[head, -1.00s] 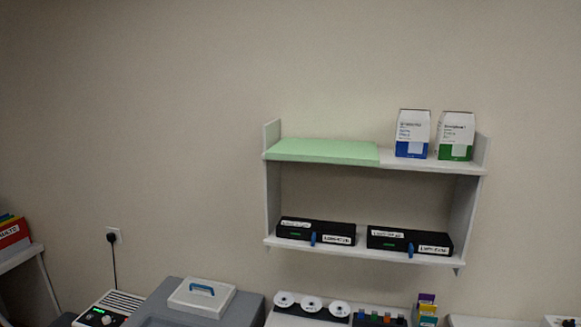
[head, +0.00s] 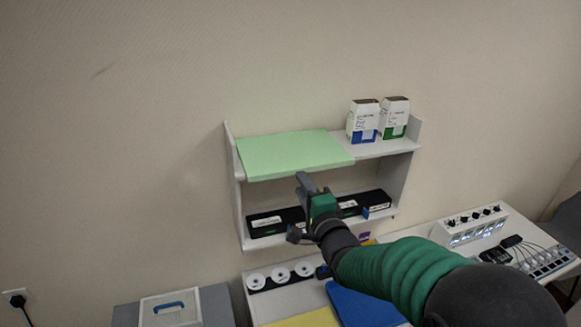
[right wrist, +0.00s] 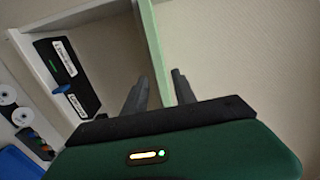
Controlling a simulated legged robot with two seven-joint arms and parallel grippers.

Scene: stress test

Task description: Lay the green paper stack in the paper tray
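The green paper stack (head: 290,152) lies flat on the left part of the upper wall shelf, its front edge sticking out slightly. My right gripper (head: 303,180) is at the stack's front edge. In the right wrist view, the stack (right wrist: 153,45) shows edge-on as a green strip running between the two fingers of my right gripper (right wrist: 160,88). The fingers stand apart, one on each side of the strip; firm contact is not visible. I cannot make out for certain which thing is the paper tray. My left gripper is not in view.
Two cartons (head: 378,120) stand on the shelf right of the stack. Black boxes (head: 268,222) sit on the lower shelf, partly behind my gripper. Below are white discs (head: 280,275), a blue item (head: 362,306), a yellow surface (head: 310,318) and a grey box (head: 215,303).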

